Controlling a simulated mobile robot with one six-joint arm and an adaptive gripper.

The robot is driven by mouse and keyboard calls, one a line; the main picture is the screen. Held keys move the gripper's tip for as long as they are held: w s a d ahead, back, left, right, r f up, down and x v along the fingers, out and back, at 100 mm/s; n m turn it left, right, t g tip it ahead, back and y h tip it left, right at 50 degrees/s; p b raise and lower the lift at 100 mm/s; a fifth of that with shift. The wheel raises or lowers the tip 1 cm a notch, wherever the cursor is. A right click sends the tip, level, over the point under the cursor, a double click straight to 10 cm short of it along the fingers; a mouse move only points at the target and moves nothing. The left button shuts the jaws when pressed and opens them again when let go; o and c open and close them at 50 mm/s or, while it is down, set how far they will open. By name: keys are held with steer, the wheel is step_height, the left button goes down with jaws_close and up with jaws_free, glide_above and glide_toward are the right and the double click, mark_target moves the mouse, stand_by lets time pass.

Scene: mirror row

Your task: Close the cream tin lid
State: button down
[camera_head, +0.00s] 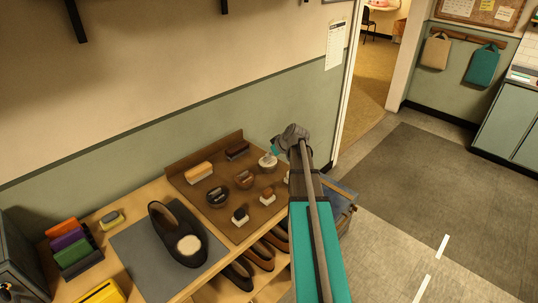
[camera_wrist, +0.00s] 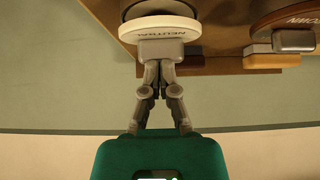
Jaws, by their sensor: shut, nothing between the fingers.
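The cream tin (camera_head: 267,161) is a small round tin with a pale lid, at the back right of the brown board. In the wrist view its pale lid (camera_wrist: 170,29), marked NEUTRAL, lies at the top middle, with a dark round part above it. I cannot tell how far the lid is open. My gripper (camera_head: 275,149) is just behind and to the right of the tin. In the wrist view my gripper (camera_wrist: 160,52) is shut and empty, its fingertips at the lid's near edge; whether they touch it is unclear.
Two dark round tins (camera_head: 245,179) and several brushes, one of them orange-topped (camera_head: 199,172), share the brown board (camera_head: 225,222). A dark shoe (camera_head: 178,232) stands on a grey mat (camera_head: 135,245) at left. The wall (camera_head: 120,140) is close behind the bench. Open floor lies at right.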

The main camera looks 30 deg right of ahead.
steer(key=shift+w+r, duration=0.1)
steer(key=shift+w, duration=0.05)
steer(key=shift+w+a+r+p, duration=0.2)
steer(key=shift+w+r+p, duration=0.2)
steer(key=shift+w, duration=0.1)
steer(key=shift+f, duration=0.1)
stand_by(0.3)
steer(key=shift+w+r, duration=0.1)
steer(key=shift+r, duration=0.1)
steer(key=shift+w+r+p, duration=0.1)
steer(key=shift+r+p, duration=0.05)
steer(key=shift+p, duration=0.25)
steer(key=r+p, duration=0.1)
steer(key=w+r+p, duration=0.1)
steer(key=r+p, duration=0.1)
steer(key=shift+a+r, duration=0.1)
steer(key=shift+a, duration=0.1)
step_height(320, 180, up, 9)
steer(key=p, duration=0.9)
glide_above(271, 162)
steer(key=shift+w+d+r, duration=0.1)
steer(key=shift+d+r, duration=0.05)
